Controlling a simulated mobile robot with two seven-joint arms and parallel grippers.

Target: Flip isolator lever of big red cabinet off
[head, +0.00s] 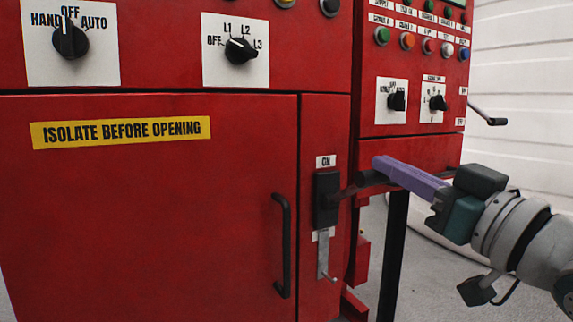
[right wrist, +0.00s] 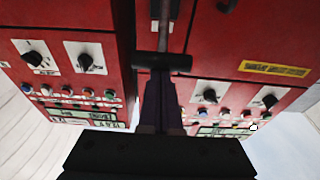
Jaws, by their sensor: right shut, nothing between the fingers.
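The big red cabinet (head: 150,220) fills the left and middle of the head view. Its isolator is a black box (head: 326,205) under a white "ON" label (head: 326,161). The isolator lever (head: 343,193) sticks out from this box and ends in a dark crossbar handle, which shows in the right wrist view (right wrist: 161,62). My right gripper (head: 382,165) has purple fingers, shut and empty, with their tips at the handle. In the right wrist view the fingers (right wrist: 160,100) end close by the crossbar; I cannot tell whether they touch it. My left gripper is not in view.
A black door handle (head: 282,245) and a small metal latch (head: 323,255) are on the cabinet front. A smaller red panel (head: 408,60) with buttons and knobs stands right of it. A black post (head: 393,255) stands below my right gripper. Grey floor is open at lower right.

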